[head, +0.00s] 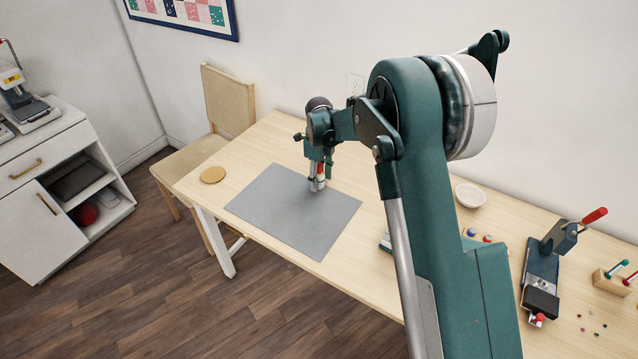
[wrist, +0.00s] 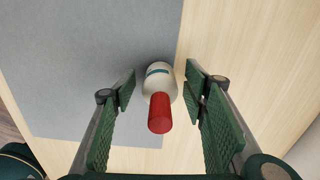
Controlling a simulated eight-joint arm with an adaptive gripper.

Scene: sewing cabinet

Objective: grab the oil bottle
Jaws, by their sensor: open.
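The oil bottle (wrist: 159,83) is white with a dark band and a red cap. In the wrist view it stands between the two green finger pads of my gripper (wrist: 160,95), with a gap on each side. In the head view the bottle (head: 316,186) stands upright near the right part of the grey mat (head: 265,205). My gripper (head: 320,165) is above and around its top there, pointing down, and partly hides it. The fingers are apart and do not touch the bottle in the wrist view.
A round cork coaster (head: 213,175) lies at the table's left end. A white dish (head: 470,195), a press with a red handle (head: 545,265) and a wooden holder (head: 613,282) are on the right. A chair (head: 228,105) stands behind the left end. The mat's left part is clear.

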